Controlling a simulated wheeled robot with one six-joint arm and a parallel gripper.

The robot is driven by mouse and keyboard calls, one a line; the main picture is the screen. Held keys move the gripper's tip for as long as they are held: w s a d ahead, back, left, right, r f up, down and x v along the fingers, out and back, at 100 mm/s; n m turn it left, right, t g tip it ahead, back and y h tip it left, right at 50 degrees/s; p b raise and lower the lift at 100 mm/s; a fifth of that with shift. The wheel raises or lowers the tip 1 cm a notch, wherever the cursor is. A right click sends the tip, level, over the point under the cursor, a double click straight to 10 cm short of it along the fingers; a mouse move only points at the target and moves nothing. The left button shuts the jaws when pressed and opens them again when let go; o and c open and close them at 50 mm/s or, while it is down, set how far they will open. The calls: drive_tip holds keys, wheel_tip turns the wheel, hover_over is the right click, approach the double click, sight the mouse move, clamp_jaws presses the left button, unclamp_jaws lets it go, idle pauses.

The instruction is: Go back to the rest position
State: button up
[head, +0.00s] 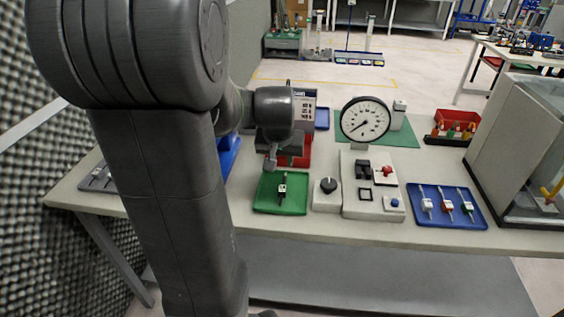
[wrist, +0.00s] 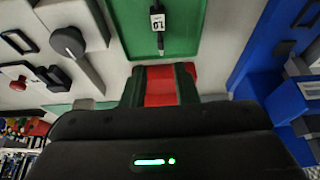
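My gripper (head: 271,160) hangs above the workbench, just behind the green tray (head: 262,204), with its fingers pointing down. In the wrist view the two dark fingers of my gripper (wrist: 160,92) stand apart. Only the red tray (wrist: 160,72) shows between them, below; I see nothing held. The red tray (head: 301,159) is partly hidden by my gripper in the head view. A dark tool with a white label (head: 282,188) lies in the green tray; it also shows in the wrist view (wrist: 157,22).
A knob box (head: 326,196) and a switch panel (head: 372,203) stand right of the green tray. A dial gauge (head: 365,120) rises behind them. A blue tray (head: 470,223) holds three labelled tools. A glass-sided case (head: 520,140) stands far right; a foam wall (head: 40,180) is at left.

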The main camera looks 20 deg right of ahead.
sight(284, 182)
drive_tip(key=shift+f, duration=0.1)
drive_tip(key=x, duration=1.2)
drive_tip(key=shift+f, duration=0.2)
drive_tip(key=shift+s+r, duration=0.1)
drive_tip(key=shift+r, duration=0.15)
